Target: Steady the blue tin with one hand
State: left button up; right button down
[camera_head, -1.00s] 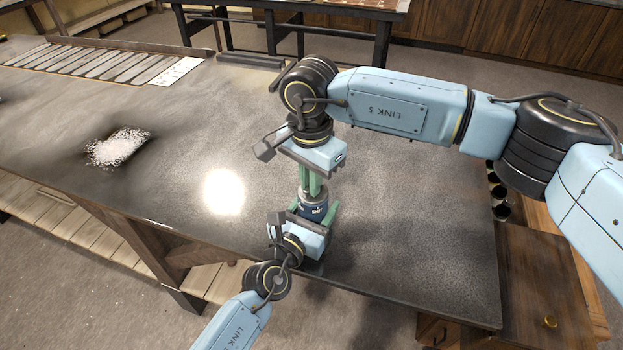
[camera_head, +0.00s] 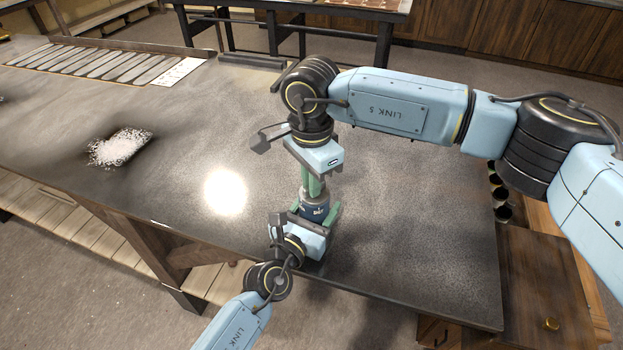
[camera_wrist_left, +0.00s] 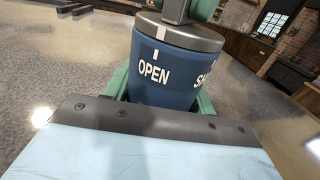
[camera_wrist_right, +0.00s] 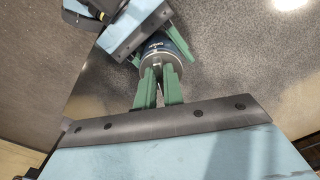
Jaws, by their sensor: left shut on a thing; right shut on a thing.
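The blue tin (camera_head: 315,211) stands upright near the table's front edge. In the left wrist view the tin (camera_wrist_left: 168,88) shows the word OPEN and part of a second word. Its grey lid (camera_wrist_left: 180,35) has a white mark slightly right of the line above OPEN. My left gripper (camera_head: 317,208) is shut on the tin's body, one green finger on each side. My right gripper (camera_head: 312,186) points down from above and is shut on the top of the lid.
The dark table (camera_head: 420,235) is clear around the tin. Several dark cups (camera_head: 502,214) and a small brass thing (camera_head: 551,324) are at the right.

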jog(key=c, duration=1.5)
grip_release()
jog(key=shift+r, duration=0.1)
notch_tip(320, 180, up, 12)
pick_arm(q)
jog(key=o, duration=1.2)
jog(key=shift+s, duration=0.1)
jog(key=v, duration=1.2)
